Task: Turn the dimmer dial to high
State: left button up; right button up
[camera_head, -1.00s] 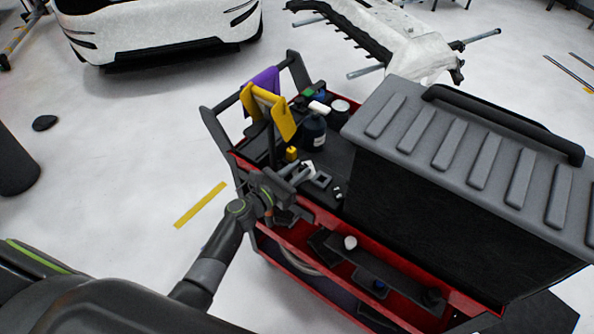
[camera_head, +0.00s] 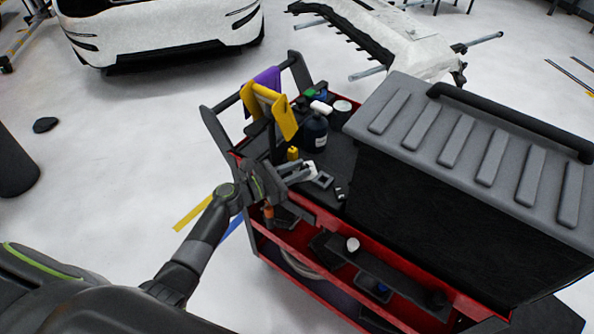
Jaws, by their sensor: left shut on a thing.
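My left gripper (camera_head: 297,174) reaches over the near left rim of the red and black cart (camera_head: 330,215). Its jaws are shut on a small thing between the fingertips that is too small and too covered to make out. A small pale piece (camera_head: 312,166) shows right at the fingertips. A grey, squarish part (camera_head: 322,180) lies on the cart top just right of the fingers. I cannot tell a dimmer dial or its setting clearly; the gripper may be covering it. My right gripper is not in view.
A dark bottle (camera_head: 314,133), yellow cloth (camera_head: 271,110) and purple cloth (camera_head: 266,78) are at the cart's far left end. A big ribbed grey case (camera_head: 480,150) fills its right side. The floor (camera_head: 120,140) at left is open.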

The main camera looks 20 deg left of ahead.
pick_arm(q)
jog(key=o, duration=1)
jog(key=shift+b+v, duration=1.95)
jog(key=shift+v, duration=6.75)
